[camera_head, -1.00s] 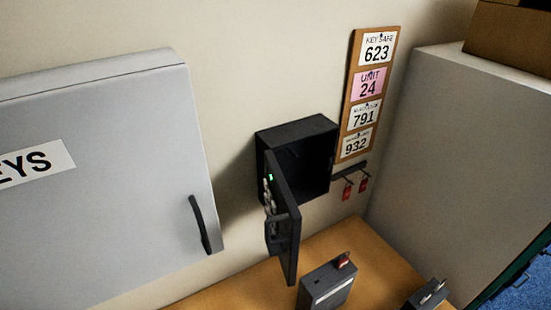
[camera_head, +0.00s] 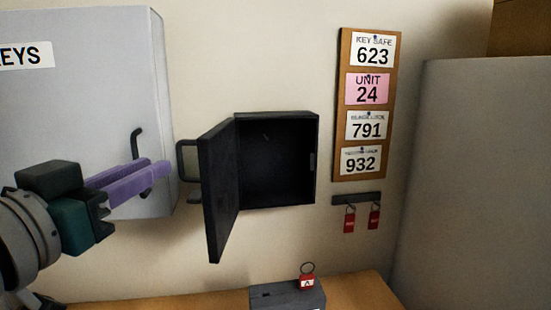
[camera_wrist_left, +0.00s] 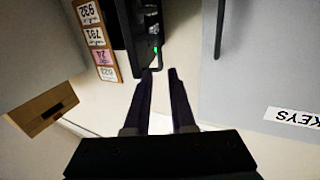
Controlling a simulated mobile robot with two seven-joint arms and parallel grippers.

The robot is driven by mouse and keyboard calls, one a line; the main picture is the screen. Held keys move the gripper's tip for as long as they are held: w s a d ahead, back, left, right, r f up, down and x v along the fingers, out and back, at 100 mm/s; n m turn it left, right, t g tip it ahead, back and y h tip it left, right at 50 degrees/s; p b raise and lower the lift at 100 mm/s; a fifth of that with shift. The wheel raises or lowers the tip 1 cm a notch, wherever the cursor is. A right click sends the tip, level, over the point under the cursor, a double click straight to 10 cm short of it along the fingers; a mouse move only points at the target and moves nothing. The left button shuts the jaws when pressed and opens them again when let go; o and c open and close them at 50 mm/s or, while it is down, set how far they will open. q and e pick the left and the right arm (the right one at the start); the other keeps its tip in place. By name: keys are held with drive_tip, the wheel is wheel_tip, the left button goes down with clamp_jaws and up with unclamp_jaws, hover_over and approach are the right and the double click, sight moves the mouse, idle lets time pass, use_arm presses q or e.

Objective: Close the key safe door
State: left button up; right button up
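The key safe (camera_head: 277,114) is a black box on the wall. Its door (camera_head: 220,195) stands open, swung out at the left edge, with the dark inside of the box showing. A handle (camera_head: 181,160) sticks out on the door's left side. My left gripper (camera_head: 167,169) has purple fingers pointing right, their tips just left of the handle. In the left wrist view, the fingers (camera_wrist_left: 160,72) are apart, and the door handle (camera_wrist_left: 160,60) with a green light beside it lies at their tips. I cannot tell whether they touch. My right gripper is not in view.
A grey key cabinet (camera_head: 90,100) with its own handle (camera_head: 136,145) is left of the safe. A number board (camera_head: 344,110) and a hook rail (camera_head: 355,199) with red tags hang on the right. A grey box (camera_head: 288,297) stands on the wooden counter (camera_head: 365,290) below.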

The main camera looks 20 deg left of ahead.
sight(178, 154)
use_arm(q)
drive_tip(key=shift+w+a+p, duration=0.25)
drive_tip(key=shift+w+p, duration=0.15)
drive_tip(key=shift+w, duration=1.55)
drive_tip(key=shift+w+a+p, duration=0.2)
drive_tip(key=shift+w+p, duration=0.15)
drive_tip(key=shift+w, duration=1.55)
clamp_jaws()
